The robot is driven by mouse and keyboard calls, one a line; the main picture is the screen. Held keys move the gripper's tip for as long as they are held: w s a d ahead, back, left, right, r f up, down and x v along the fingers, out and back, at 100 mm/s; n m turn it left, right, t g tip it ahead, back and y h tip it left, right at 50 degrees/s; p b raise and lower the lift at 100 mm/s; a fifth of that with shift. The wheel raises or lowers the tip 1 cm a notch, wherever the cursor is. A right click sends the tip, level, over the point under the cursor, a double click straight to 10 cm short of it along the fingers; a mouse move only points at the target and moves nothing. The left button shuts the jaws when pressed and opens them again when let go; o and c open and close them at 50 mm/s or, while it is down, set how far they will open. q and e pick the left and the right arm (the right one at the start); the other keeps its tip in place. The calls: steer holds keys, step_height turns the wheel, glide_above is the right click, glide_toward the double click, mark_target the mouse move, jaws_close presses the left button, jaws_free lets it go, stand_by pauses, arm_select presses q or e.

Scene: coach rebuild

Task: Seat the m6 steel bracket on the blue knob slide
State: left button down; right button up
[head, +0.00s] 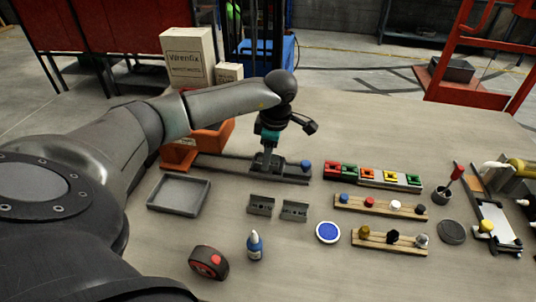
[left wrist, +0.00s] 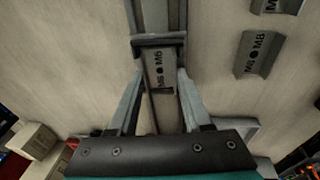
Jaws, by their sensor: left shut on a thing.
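My left gripper (head: 267,166) points down over the dark slide rail (head: 292,174), near the rail's middle. The blue knob (head: 306,165) stands at the rail's right end. In the left wrist view, my left gripper (left wrist: 160,78) is shut on the steel bracket marked M6 (left wrist: 164,66), with one finger on each side. The bracket lies in line with the rail (left wrist: 159,14), close to a dark crosspiece (left wrist: 160,39). I cannot tell whether it rests fully on the slide. In the head view the gripper mostly hides it. My right gripper is not in view.
Two other brackets (head: 261,205) (head: 294,211) lie in front of the rail; one is marked M8 (left wrist: 258,53). A grey tray (head: 153,207), tape measure (head: 208,262), blue-capped bottle (head: 254,246) and knob racks (head: 382,207) (head: 389,241) are nearby. An orange block (head: 214,139) stands behind left.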

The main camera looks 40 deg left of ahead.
arm_select(q)
jaws_free()
stand_by(0.4)
steer(key=shift+r, duration=0.1)
steer(key=shift+r+p, duration=2.4)
steer(key=shift+r, duration=0.55)
steer(key=shift+f, duration=0.1)
